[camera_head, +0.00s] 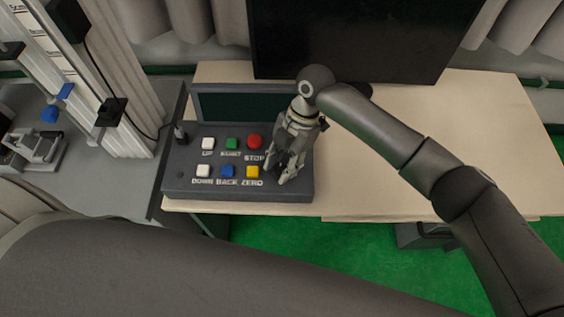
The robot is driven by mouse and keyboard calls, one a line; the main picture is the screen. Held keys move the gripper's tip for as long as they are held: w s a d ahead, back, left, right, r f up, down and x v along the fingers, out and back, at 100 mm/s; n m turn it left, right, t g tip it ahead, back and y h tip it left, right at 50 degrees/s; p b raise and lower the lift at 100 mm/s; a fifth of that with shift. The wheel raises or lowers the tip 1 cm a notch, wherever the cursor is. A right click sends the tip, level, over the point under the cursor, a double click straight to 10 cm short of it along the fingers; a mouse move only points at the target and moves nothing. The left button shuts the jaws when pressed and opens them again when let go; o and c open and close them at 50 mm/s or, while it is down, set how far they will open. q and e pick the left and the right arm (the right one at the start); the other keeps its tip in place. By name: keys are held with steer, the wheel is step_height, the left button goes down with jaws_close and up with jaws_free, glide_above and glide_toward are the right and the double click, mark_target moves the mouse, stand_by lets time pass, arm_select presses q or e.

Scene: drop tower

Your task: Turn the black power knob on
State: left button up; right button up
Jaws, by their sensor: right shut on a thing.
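A dark grey control box (190,187) stands on the light table, with a dark screen at its back. My right gripper (279,176) reaches down over the right part of its face, beside the red STOP button (254,141) and the yellow ZERO button (252,172). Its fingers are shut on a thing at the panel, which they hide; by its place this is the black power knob. The knob's own surface and its angle cannot be made out. My left gripper is not in view.
White UP (208,143), green START (232,143), white DOWN (203,171) and blue BACK (227,171) buttons sit left of my right gripper. A small black upright part (180,134) is at the box's left. A black monitor (350,40) stands behind. The table's right side is clear.

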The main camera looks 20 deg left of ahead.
steer(key=shift+r+m+p, duration=0.1)
steer(key=shift+m+p, duration=0.2)
steer(key=shift+p, duration=0.05)
steer(key=shift+r+m+y+p, duration=0.1)
steer(key=shift+m+y+p, duration=0.2)
steer(key=shift+m+p, duration=0.25)
steer(key=m+t+p, duration=0.1)
steer(key=m+p, duration=0.3)
steer(key=m+t+y+p, duration=0.1)
steer(key=m+t+p, duration=0.1)
steer(key=m+p, duration=0.2)
steer(key=m+t+p, duration=0.1)
steer(key=m+p, duration=0.3)
steer(key=p, duration=0.1)
steer(key=shift+s+d+r+y, duration=0.1)
steer(key=shift+s+y, duration=0.2)
steer(key=shift+s, duration=0.05)
steer(key=m+t+p, duration=0.1)
steer(key=m+p, duration=0.1)
steer(key=m, duration=0.1)
steer(key=shift+t, duration=0.3)
steer(key=shift+f+m+p, duration=0.2)
steer(key=shift+m+p, duration=0.45)
steer(key=shift+p, duration=0.05)
steer(key=shift+t, duration=0.3)
steer(key=o, duration=1)
